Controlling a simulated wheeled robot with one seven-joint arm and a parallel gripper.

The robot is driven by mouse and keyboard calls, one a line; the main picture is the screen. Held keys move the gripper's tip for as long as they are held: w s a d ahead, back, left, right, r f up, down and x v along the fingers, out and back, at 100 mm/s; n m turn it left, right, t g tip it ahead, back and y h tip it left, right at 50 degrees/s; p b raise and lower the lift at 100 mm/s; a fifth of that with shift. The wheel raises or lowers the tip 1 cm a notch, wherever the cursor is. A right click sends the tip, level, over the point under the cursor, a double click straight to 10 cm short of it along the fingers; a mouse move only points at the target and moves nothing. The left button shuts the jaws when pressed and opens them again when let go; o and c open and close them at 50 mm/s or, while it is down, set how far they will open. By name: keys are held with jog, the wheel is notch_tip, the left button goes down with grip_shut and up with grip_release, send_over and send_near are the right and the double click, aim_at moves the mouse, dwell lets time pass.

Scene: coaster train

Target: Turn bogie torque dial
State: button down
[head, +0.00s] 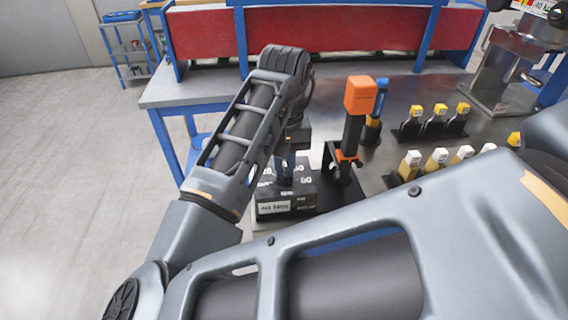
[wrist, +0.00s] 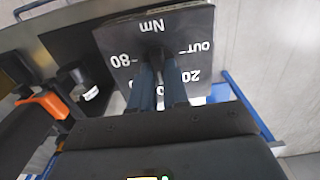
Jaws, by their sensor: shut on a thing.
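The bogie torque dial is on a dark box (head: 287,202) with a white front label that appears to read 40 Nm. In the wrist view its tilted dark face (wrist: 118,36) shows white marks including 80, 20, OUT and Nm. My gripper (head: 286,178) reaches down over the box from above. In the wrist view the two bluish fingers of my gripper (wrist: 160,68) are shut on the dark dial knob (wrist: 153,50) at the middle of the face. The fingers hide much of the knob, so where it points cannot be told.
An orange-headed black tool (head: 360,96) stands right beside the box in a black holder with an orange clip (wrist: 46,102). A blue-topped tool (head: 381,90) and several yellow- and white-topped pieces (head: 436,121) stand further right. The bench's left corner (head: 170,96) is bare.

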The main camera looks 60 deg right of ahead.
aim_at(284, 169)
jog(key=c, duration=1.1)
grip_release()
notch_tip(284, 169, up, 8)
jog(key=shift+f, duration=0.1)
